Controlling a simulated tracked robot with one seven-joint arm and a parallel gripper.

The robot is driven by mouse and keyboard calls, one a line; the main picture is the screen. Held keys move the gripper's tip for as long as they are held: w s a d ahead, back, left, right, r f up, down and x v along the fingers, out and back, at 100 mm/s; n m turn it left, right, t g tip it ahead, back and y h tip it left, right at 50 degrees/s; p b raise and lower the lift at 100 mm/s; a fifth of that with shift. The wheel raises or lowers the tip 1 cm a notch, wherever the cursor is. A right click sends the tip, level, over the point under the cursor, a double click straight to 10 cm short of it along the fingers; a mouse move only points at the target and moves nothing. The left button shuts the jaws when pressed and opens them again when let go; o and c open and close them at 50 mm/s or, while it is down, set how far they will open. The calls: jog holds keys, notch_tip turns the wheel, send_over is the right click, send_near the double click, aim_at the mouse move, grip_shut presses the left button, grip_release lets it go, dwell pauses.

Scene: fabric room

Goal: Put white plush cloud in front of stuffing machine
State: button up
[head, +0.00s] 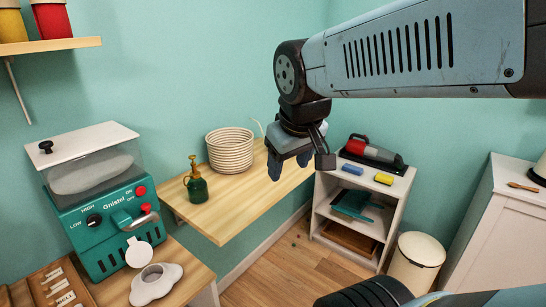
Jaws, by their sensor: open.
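The teal stuffing machine (105,228) stands at the left, with a clear hopper of white filling on top. A white cloud-shaped thing (172,288), which looks like the plush cloud, lies on the wooden worktop just in front of the machine's round white outlet (139,252). It has a round grey centre. My gripper (290,168) hangs in the air right of the middle, pointing down. It is open, with nothing seen between its fingers, and well away from the cloud.
A wooden shelf (225,212) holds a green spray bottle (196,186) and a ribbed cream basket (230,151). A bin (416,262) and white cabinet are at right. Floor between is clear.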

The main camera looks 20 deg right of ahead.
jog(key=s+d+m, duration=0.1)
jog(key=s+d+r+m, duration=0.1)
jog(key=shift+d+t+y, duration=0.3)
jog(key=shift+d, duration=0.1)
jog(key=shift+s, duration=0.1)
